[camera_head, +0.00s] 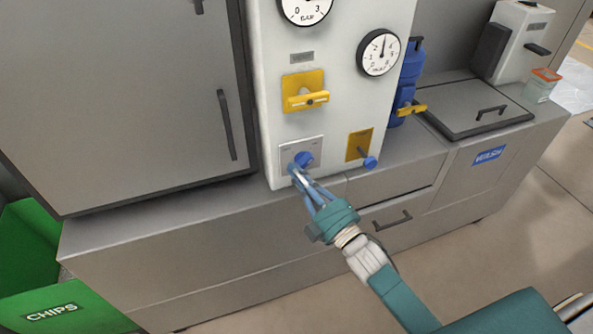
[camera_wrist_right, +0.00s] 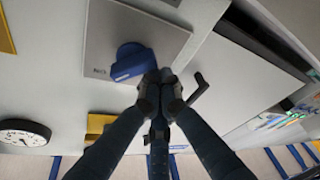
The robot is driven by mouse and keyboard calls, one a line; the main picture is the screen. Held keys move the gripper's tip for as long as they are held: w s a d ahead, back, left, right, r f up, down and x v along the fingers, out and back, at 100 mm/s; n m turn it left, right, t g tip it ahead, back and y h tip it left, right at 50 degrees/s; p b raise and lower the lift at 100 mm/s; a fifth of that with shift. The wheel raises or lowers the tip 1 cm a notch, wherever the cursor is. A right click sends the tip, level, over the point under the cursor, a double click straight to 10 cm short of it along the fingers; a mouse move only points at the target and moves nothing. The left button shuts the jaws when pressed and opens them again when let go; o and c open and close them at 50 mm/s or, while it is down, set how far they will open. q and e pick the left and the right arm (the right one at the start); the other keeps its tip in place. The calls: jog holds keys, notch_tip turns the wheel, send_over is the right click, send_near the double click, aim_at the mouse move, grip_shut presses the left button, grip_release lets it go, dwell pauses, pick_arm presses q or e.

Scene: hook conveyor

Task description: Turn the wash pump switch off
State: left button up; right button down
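A square grey switch plate (camera_head: 287,149) sits low on the white panel, with a blue rotary knob (camera_head: 304,159) on it. Its lettering is too small to read in the head view, so I cannot confirm it is the wash pump switch. My right gripper (camera_head: 298,174) is at the knob's lower left in the head view. In the right wrist view the blue knob (camera_wrist_right: 132,61) lies just beyond the right gripper's fingertips (camera_wrist_right: 161,80), which are closed together at its edge. I cannot tell whether they touch it. My left gripper is out of view.
A yellow plate with a yellow handle (camera_head: 306,100) is above. A smaller yellow plate (camera_head: 358,143) with a blue-tipped lever (camera_head: 370,162) is to the right. Two gauges (camera_head: 379,52) top the panel.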

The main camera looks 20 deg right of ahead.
jog(key=shift+f+n+p, duration=0.1)
jog(key=shift+n+p, duration=0.2)
jog(key=shift+n, duration=0.4)
jog(key=shift+d+f+n+g+y+p, duration=0.15)
jog(key=shift+n+g+p, duration=0.3)
jog(key=shift+n, duration=0.45)
jog(key=shift+d+f+n+g+y+p, duration=0.15)
jog(key=shift+f+n+g+p, duration=0.1)
jog(key=shift+n+p, duration=0.5)
jog(key=shift+d+f+n+g+h+p, duration=0.3)
jog(key=shift+d+n+g+h+p, duration=0.2)
jog(key=shift+n+p, duration=1.1)
jog(key=shift+d+f+n+g+h+p, duration=0.25)
jog(key=shift+n+g+h+p, duration=0.25)
jog(key=shift+n+p, duration=1.1)
jog(key=shift+d+f+n+g+h+p, duration=0.35)
jog(key=shift+n+g+p, duration=0.4)
jog(key=shift+n, duration=1.6)
jog(key=shift+f, duration=0.1)
